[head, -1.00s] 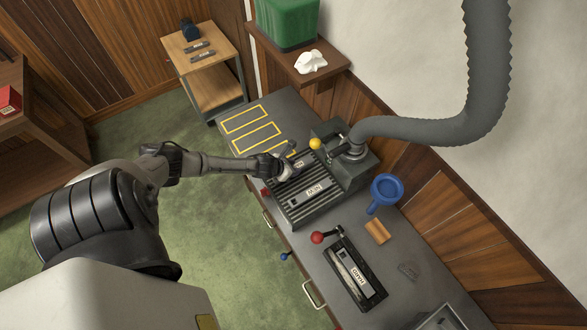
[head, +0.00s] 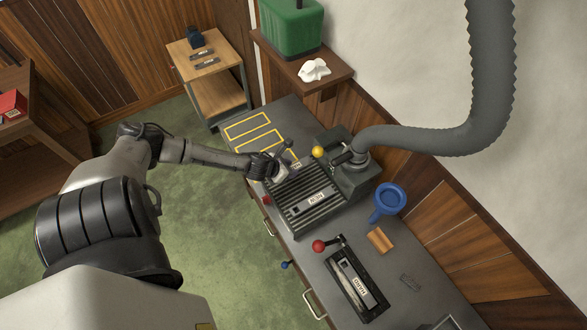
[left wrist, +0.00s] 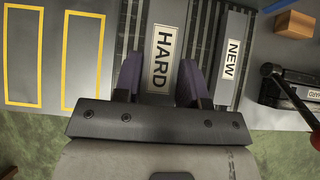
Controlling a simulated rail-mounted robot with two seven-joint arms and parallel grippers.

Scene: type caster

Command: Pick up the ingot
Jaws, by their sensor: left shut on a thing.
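My left gripper (head: 279,168) is shut on the ingot labelled HARD (left wrist: 163,60), with one finger on each side of it in the left wrist view. The ingot is a dark grey bar with a white label and shows only partly in the head view (head: 295,165). It is over the far-left part of a ribbed grey rack (head: 299,212); I cannot tell how far it is clear of the ribs. A second ingot, labelled NEW (left wrist: 232,57), lies on the rack beside it. My right gripper is not in view.
A machine with a yellow knob (head: 318,152) and grey hose stands behind the rack. A blue funnel (head: 390,198), wooden block (head: 380,240) and black mould with a red-knobbed lever (head: 318,246) are to the right. Yellow outlined slots (head: 247,127) on the bench's far-left end are empty.

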